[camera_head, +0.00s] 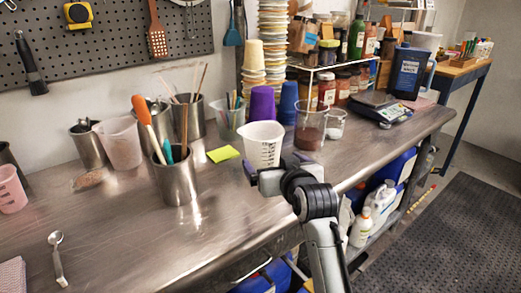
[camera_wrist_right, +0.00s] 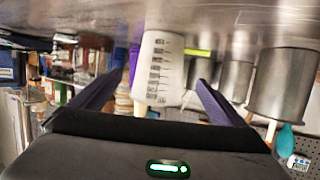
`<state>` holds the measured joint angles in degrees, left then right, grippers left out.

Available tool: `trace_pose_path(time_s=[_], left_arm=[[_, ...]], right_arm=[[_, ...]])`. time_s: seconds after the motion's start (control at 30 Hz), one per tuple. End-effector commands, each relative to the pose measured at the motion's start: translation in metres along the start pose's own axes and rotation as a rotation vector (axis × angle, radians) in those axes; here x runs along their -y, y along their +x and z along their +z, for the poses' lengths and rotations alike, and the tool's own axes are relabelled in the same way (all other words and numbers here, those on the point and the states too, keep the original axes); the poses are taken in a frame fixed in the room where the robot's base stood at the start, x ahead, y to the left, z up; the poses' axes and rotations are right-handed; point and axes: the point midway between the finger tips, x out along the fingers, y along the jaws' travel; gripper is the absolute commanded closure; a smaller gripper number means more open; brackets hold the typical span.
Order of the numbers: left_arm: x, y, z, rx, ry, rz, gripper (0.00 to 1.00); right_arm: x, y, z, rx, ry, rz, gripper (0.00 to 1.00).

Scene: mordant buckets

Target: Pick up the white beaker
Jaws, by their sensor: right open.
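The white beaker (camera_head: 262,144) stands upright on the metal bench in the head view, with dark graduation marks on its side. My right gripper (camera_head: 268,173) is just in front of it, at the bench's front edge. In the right wrist view, which is upside down, the beaker (camera_wrist_right: 158,72) shows between the two spread fingers of my right gripper (camera_wrist_right: 158,80). The gripper is open and holds nothing. The beaker's lower front is partly hidden by the gripper in the head view. My left gripper is not in view.
A reddish-brown filled beaker (camera_head: 310,128) stands close right of the white beaker. A yellow-green note (camera_head: 222,154) lies left of it. A steel pot (camera_head: 177,178) with tools stands farther left. Purple cups (camera_head: 262,104) are behind. The bench's (camera_head: 130,235) front left is mostly clear.

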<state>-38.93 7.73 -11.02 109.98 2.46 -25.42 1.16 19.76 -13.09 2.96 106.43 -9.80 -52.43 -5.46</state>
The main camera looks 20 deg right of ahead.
Motion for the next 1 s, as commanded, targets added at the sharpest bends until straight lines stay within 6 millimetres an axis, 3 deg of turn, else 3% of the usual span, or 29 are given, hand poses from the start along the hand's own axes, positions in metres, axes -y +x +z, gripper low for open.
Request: trace_pose_path(time_s=[0.2,0.43,0.7,1.0], left_arm=[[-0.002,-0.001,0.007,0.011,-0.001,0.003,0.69],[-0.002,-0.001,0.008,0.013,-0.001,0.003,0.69],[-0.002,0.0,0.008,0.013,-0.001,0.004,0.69],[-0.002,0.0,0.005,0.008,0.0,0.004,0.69]], right_arm=[[0.0,0.031,0.0,0.0,-0.001,0.0,0.04],[0.0,0.047,0.003,0.0,-0.001,0.001,0.04],[0.001,0.082,0.009,-0.001,-0.002,0.001,0.04],[0.001,0.09,0.009,-0.002,-0.001,0.002,0.04]])
